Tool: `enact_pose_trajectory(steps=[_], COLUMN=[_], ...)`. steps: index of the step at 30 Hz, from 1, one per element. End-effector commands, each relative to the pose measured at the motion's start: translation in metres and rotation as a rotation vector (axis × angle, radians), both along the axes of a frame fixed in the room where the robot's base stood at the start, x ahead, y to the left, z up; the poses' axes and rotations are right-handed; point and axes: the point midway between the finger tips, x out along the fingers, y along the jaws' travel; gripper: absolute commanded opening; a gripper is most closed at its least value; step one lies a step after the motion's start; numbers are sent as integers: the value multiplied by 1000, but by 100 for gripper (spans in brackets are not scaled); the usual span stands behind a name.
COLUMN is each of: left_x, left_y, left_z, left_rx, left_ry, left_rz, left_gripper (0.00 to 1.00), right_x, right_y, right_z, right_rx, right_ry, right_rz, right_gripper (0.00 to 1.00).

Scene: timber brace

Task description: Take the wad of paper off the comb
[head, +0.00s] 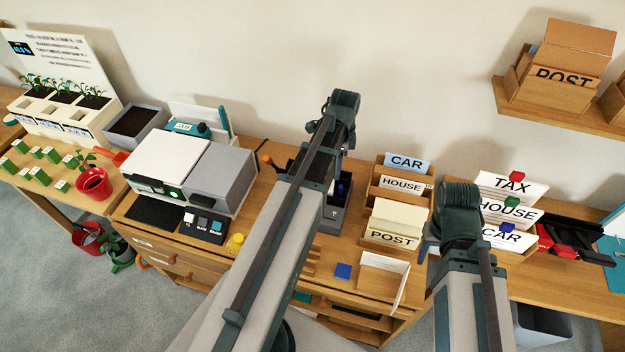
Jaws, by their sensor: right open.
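I cannot clearly pick out the wad of paper or the comb. A row of short wooden slats (313,262) beside my left arm looks comb-like, but the arm partly hides it. A cream stack of paper (398,214) sits in the box labelled POST, and a folded white card (385,272) stands at the desk's front. My right gripper (427,248) shows only as a dark part beside the right arm, to the right of the POST box. It is open; its fingertips are mostly hidden. My left gripper is hidden behind its own arm.
A dark box (338,212) stands behind my left arm. A white and grey machine (190,168) stands to the left. TAX, HOUSE and CAR cards (508,212) stand at the right, near a black and red device (565,242).

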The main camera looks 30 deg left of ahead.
Motion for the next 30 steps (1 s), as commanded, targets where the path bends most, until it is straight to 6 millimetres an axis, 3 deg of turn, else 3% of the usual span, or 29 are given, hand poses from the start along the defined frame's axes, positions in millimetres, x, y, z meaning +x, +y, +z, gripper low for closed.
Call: enact_pose_trajectory(steps=[1, 3, 9, 19, 30], left_x=[10, 15, 19, 19, 19], left_y=[25, 48, 83, 86, 85], left_z=[6, 9, 12, 4, -44], left_rx=[-7, -13, -21, -21, -21], left_ry=[-2, -6, -13, -14, -14], left_rz=[-44, -112, -221, -237, -236], left_gripper=[55, 55, 55, 55, 55], right_x=[0, 0, 0, 0, 0], right_y=[0, 0, 0, 0, 0], right_z=[6, 9, 12, 4, -44], right_rx=[0, 0, 0, 0, 0], right_ry=[0, 0, 0, 0, 0], right_rz=[0, 0, 0, 0, -1], right_gripper=[50, 50, 50, 50, 50])
